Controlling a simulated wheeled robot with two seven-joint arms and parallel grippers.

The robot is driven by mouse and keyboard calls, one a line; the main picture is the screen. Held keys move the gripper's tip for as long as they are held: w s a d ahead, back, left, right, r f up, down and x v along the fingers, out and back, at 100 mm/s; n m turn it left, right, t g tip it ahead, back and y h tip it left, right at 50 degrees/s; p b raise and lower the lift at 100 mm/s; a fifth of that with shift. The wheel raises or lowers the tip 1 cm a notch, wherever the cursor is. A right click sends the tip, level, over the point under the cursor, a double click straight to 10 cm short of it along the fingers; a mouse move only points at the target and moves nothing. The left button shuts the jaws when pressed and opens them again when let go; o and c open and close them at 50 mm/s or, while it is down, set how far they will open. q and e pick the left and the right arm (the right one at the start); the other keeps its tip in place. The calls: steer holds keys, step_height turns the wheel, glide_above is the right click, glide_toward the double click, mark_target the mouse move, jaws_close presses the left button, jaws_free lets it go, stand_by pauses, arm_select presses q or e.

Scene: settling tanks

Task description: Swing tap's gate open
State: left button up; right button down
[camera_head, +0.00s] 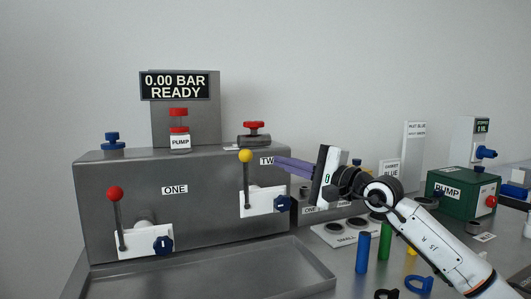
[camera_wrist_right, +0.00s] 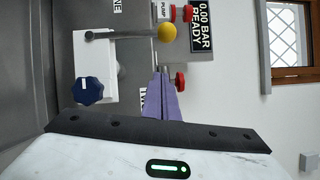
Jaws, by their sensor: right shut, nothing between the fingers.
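A grey metal tank block (camera_head: 215,212) carries two lever taps on white plates. The lever with the yellow knob (camera_head: 245,156) stands upright beside the "TW…" label, with a dark blue knob (camera_head: 282,204) low on its plate. The lever with the red knob (camera_head: 115,193) stands near "ONE", with another blue knob (camera_head: 163,245). No label names a gate. My right gripper (camera_head: 280,163) has purple fingers, shut and empty, just right of the yellow knob. In the right wrist view the fingers (camera_wrist_right: 162,80) point toward the block, apart from the yellow knob (camera_wrist_right: 167,32). My left gripper is out of view.
A tray (camera_head: 215,275) lies below the block. Red (camera_head: 253,128) and blue (camera_head: 111,140) valve wheels and a "0.00 BAR READY" display (camera_head: 175,86) sit above. A green pump box (camera_head: 460,191) and blue (camera_head: 363,253) and green (camera_head: 385,241) cylinders stand right, around my arm.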

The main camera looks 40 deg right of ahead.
steer(key=shift+w+a+r+p, duration=0.2)
steer(key=shift+w+a, duration=0.15)
steer(key=shift+w, duration=0.25)
steer(key=shift+w+a+r+p, duration=0.1)
steer(key=shift+w+a+p, duration=0.15)
steer(key=shift+w, duration=0.3)
steer(key=a, duration=0.3)
steer(key=shift+a+r, duration=0.1)
steer(key=shift+r, duration=0.1)
steer(key=shift+p, duration=0.3)
